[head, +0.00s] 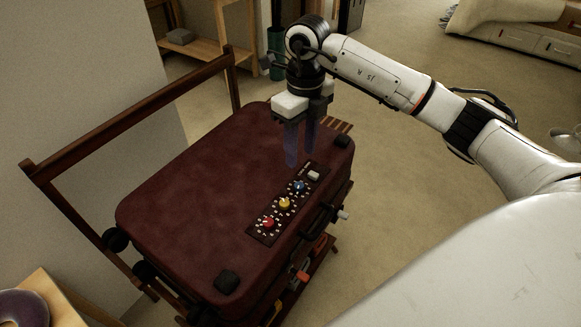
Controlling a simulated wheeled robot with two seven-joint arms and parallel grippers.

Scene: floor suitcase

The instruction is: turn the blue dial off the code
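The blue dial (299,187) sits on a dark panel (258,232) on top of the dark red suitcase (190,190). A yellow dial (284,203) and a red dial (268,222) are in line with it, each ringed by small pale marks. A pale grey button or switch (314,175) is at the panel's far end. My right gripper (301,158) points down above the suitcase, just beyond the blue dial. Its bluish fingers are apart, with nothing seen between them. I cannot tell the dial's exact setting. My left gripper is out of view.
The suitcase lies on a dark wooden rack (130,125) with a raised rail at left. A pale handle or knob (343,215) sticks out of its right side. A wooden shelf (205,45) stands behind. Carpet (410,160) to the right is clear.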

